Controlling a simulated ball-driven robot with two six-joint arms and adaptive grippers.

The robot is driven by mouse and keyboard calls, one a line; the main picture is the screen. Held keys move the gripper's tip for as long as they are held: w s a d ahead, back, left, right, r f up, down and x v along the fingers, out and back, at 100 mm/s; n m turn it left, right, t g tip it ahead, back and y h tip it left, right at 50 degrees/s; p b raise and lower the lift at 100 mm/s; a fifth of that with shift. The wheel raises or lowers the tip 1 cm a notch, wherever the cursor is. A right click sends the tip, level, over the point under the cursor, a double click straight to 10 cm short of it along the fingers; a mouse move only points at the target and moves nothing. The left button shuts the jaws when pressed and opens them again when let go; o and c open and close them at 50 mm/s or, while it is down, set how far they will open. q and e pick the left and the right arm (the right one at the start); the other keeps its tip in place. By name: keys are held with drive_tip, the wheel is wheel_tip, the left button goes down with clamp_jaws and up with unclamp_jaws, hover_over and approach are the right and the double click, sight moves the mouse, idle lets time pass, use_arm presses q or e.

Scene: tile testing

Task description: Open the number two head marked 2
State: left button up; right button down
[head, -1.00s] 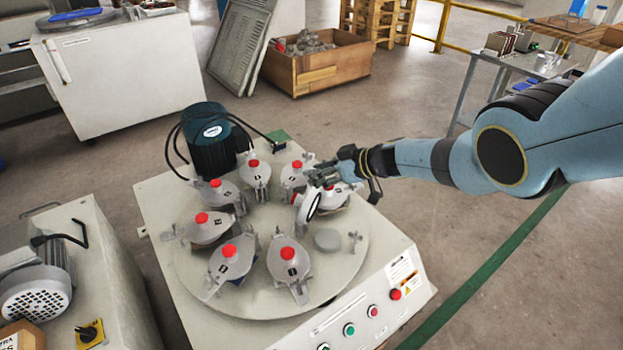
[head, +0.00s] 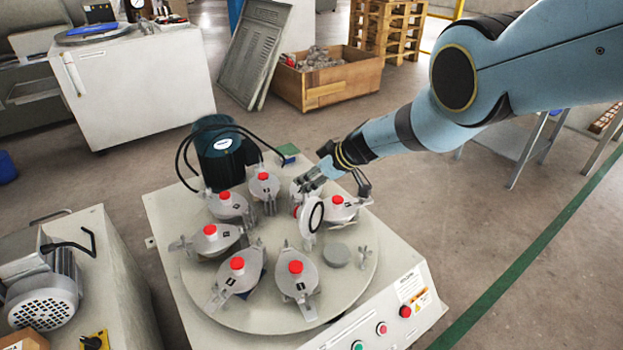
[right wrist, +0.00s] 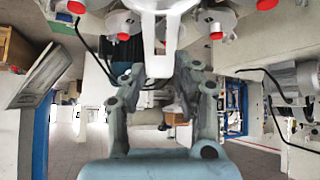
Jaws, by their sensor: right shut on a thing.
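A head (head: 312,214) on the right of the round turntable (head: 215,310) stands tipped up. Its pale ring-shaped underside faces the lower right, and a round grey disc (head: 336,255) lies uncovered beside it. I cannot read a number on this head. My right gripper (head: 318,180) is at its upper edge. In the right wrist view, the fingers (right wrist: 158,88) are on both sides of a pale grey part (right wrist: 160,45) of the head and shut on it. Several other grey heads with red caps, such as one nearby (head: 297,272), lie flat around the turntable. My left gripper is not in view.
A dark green motor (head: 218,155) with black cables stands behind the turntable. Another head (head: 342,207) is close to the right of the raised one. The button panel (head: 385,322) is at the front right. A wooden crate (head: 328,82) is behind, on the floor.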

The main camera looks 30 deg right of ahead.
drive_tip(key=shift+w+a+r, duration=0.15)
drive_tip(key=shift+w+r, duration=0.05)
drive_tip(key=shift+w, duration=0.05)
drive_tip(key=c, duration=1.2)
unclamp_jaws()
drive_tip(key=shift+c, duration=0.2)
drive_tip(key=shift+o, duration=1.3)
drive_tip(key=shift+w+a+f, duration=0.1)
drive_tip(key=shift+f, duration=0.05)
